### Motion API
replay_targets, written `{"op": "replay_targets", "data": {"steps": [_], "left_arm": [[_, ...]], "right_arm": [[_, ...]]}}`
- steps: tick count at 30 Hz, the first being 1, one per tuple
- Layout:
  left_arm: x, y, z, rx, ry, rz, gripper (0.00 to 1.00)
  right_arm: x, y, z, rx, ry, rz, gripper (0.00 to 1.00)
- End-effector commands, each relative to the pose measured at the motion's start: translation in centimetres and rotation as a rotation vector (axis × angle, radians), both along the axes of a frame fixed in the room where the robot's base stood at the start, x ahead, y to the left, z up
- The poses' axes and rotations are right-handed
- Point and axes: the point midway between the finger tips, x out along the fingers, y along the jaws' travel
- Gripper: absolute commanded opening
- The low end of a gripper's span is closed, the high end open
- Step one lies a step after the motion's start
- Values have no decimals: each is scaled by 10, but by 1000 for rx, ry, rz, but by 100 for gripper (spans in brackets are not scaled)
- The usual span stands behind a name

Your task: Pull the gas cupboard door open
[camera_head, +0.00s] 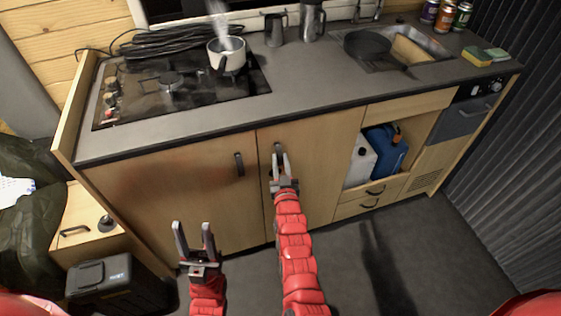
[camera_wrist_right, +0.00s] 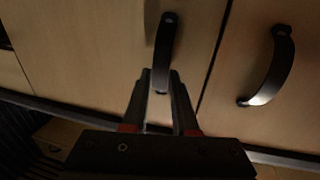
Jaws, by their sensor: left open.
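Two wooden cupboard doors sit side by side under the counter, a left one (camera_head: 165,205) and a right one (camera_head: 318,160). Both look closed, and no label shows which is the gas cupboard. The left door has a dark handle (camera_head: 239,164), also in the right wrist view (camera_wrist_right: 270,66). My right gripper (camera_head: 280,164) is at the right door's dark handle (camera_wrist_right: 166,45). Its fingers lie on either side of the handle's near end; whether they press on it I cannot tell. My left gripper (camera_head: 193,232) is open and empty, low before the left door.
A hob (camera_head: 165,88) with a steaming pot (camera_head: 227,52) is on the counter (camera_head: 300,83). An open shelf holds a blue canister (camera_head: 388,150) above drawers (camera_head: 368,200). A black case (camera_head: 118,285) stands on the floor at left. Floor (camera_head: 425,250) at right is clear.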

Motion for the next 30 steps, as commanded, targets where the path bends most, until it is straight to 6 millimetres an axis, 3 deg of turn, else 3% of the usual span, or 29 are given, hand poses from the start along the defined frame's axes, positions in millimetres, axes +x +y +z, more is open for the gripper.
{"op": "replay_targets", "data": {"steps": [1, 4, 30], "left_arm": [[0, 0, 0, 0, 0, 0, 50], [0, 0, 0, 0, 0, 0, 50], [0, 0, 0, 0, 0, 0, 50]], "right_arm": [[0, 0, 0, 0, 0, 0, 16], [0, 0, 0, 0, 0, 0, 0], [0, 0, 0, 0, -1, 0, 0]]}}
